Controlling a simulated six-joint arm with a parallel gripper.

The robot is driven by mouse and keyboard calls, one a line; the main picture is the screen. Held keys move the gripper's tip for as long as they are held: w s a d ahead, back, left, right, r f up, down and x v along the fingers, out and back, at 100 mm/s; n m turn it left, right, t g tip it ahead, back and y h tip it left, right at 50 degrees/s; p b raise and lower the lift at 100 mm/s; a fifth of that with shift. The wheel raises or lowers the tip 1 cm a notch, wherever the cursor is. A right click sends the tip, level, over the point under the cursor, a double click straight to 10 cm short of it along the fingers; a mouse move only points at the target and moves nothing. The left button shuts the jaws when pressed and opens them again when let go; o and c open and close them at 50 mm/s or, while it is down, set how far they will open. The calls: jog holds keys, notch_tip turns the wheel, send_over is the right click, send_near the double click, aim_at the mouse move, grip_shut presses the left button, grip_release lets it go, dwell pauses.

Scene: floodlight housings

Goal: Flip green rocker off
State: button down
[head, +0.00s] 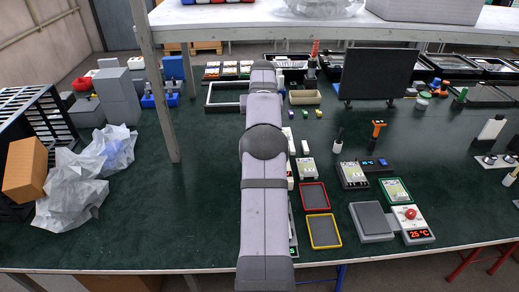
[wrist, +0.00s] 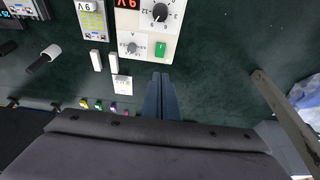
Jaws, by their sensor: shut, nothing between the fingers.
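The green rocker (wrist: 160,49) shows in the wrist view, set in a white panel (wrist: 148,34) that also carries two dark knobs. Which way the rocker is tipped I cannot tell. My gripper (wrist: 161,77) is shut and empty. Its fingertips are just below the rocker in the wrist view, past the panel's edge and apart from the rocker in the picture. In the head view my own arm covers most of the panel, and neither the rocker nor my fingertips can be made out.
A shelf post (wrist: 282,108) stands at the right of the wrist view. In the head view, red (head: 313,185) and yellow (head: 311,230) trays lie right of my arm.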

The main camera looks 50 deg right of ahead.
jog(key=p+x, duration=0.3)
jog(key=x, duration=0.9)
jog(key=shift+s+a+f+p, duration=0.1)
jog(key=shift+a+p, duration=0.05)
jog(key=shift+p, duration=0.25)
jog(key=shift+f, duration=0.85)
jog(key=shift+f+b, duration=0.35)
jog(key=shift+b, duration=0.05)
jog(key=shift+r, duration=0.15)
jog(key=shift+s+a+f, duration=0.2)
jog(key=shift+s+a, duration=0.3)
jog(key=shift+s, duration=0.05)
